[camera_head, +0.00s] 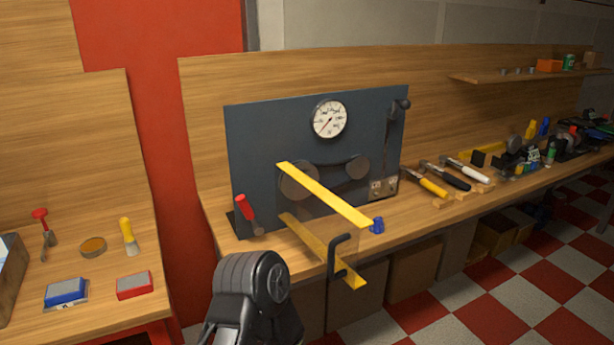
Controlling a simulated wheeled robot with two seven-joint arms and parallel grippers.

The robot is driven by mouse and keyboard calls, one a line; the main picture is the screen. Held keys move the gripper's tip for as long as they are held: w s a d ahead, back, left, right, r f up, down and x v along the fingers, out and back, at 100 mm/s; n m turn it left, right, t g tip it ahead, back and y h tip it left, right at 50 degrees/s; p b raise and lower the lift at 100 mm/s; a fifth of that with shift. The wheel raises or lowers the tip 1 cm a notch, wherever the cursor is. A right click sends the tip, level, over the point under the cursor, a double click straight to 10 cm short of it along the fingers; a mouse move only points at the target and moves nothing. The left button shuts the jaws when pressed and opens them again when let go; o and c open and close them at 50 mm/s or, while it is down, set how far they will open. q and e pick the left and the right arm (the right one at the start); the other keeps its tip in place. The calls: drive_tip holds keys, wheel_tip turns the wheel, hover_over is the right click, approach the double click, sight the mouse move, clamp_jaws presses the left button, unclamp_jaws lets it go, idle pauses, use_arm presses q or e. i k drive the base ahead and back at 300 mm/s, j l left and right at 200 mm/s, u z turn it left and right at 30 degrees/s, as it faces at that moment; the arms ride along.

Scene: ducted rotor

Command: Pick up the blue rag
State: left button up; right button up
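No cloth clearly shaped as a rag can be made out. A flat blue block-like item (66,292) lies on the left bench (105,270); I cannot tell if it is the blue rag. A dark link of one of my arms (252,290) rises at the bottom centre, apart from both blue items. No gripper fingers show.
A dark panel with a gauge (330,119) stands behind yellow strips (325,195) and a black hook-shaped clamp (338,258). Hammers (455,176) lie to the right.

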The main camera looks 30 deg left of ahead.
sight(377, 228)
drive_tip(key=z, duration=1)
drive_tip(key=i+j+z, duration=0.2)
drive_tip(key=j, duration=0.25)
